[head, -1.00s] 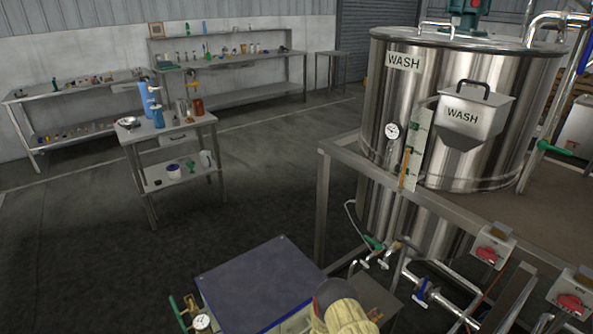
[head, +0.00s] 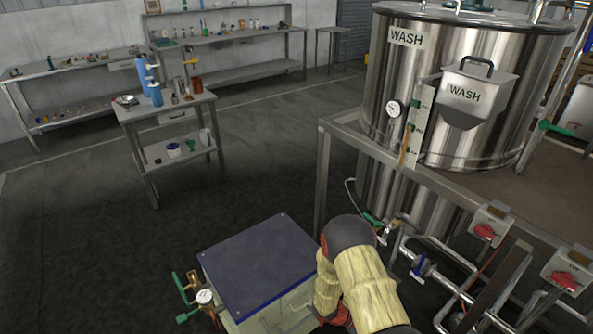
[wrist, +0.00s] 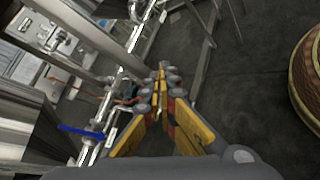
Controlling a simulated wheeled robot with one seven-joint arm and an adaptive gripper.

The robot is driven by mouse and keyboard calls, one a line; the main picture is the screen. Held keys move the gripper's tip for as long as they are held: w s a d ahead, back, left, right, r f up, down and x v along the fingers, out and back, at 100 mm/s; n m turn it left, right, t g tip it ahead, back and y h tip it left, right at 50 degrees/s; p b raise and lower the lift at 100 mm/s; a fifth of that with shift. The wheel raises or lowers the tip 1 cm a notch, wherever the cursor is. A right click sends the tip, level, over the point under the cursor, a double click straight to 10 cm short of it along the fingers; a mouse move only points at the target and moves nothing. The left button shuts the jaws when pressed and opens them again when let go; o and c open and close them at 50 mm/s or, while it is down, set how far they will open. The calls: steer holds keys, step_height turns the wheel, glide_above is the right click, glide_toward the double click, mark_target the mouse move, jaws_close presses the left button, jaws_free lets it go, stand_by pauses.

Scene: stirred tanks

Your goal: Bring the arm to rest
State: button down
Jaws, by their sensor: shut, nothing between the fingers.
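My gripper (wrist: 162,72) shows in the wrist view with its yellow fingers together and nothing between them. It hangs over dark floor beside steel pipework. In the head view my arm, with a tan sleeve and a dark joint, rises at the bottom centre, right of a blue-topped cabinet. The gripper's fingertips cannot be made out in the head view.
The steel WASH tank (head: 455,80) stands on a frame at right, with pipes, valves and a red switch (head: 484,231) below. The blue-topped cabinet (head: 258,262) stands close in front. A small table (head: 181,108) and benches are farther back at left. Floor between is clear.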

steer(key=s+a+r+m+y+p, duration=0.15)
steer(key=s+a+r+y, duration=0.25)
steer(key=r, duration=0.7)
steer(key=s+a+r+m+t+y, duration=0.15)
steer(key=s+a+r+y, duration=0.3)
steer(key=r, duration=0.55)
steer(key=s+a+r+m+y+p, duration=0.1)
steer(key=s+a+r+m+y, duration=0.3)
steer(key=r, duration=0.7)
steer(key=s+a+r+t+p, duration=0.1)
steer(key=s+r+t, duration=0.1)
steer(key=r, duration=0.7)
steer(key=s+r+m+t, duration=0.1)
steer(key=s+r+t, duration=0.2)
steer(key=r, duration=0.6)
steer(key=shift+s+a+t+y+p, duration=0.25)
steer(key=shift+a+t+y+p, duration=0.15)
steer(key=shift+t, duration=0.35)
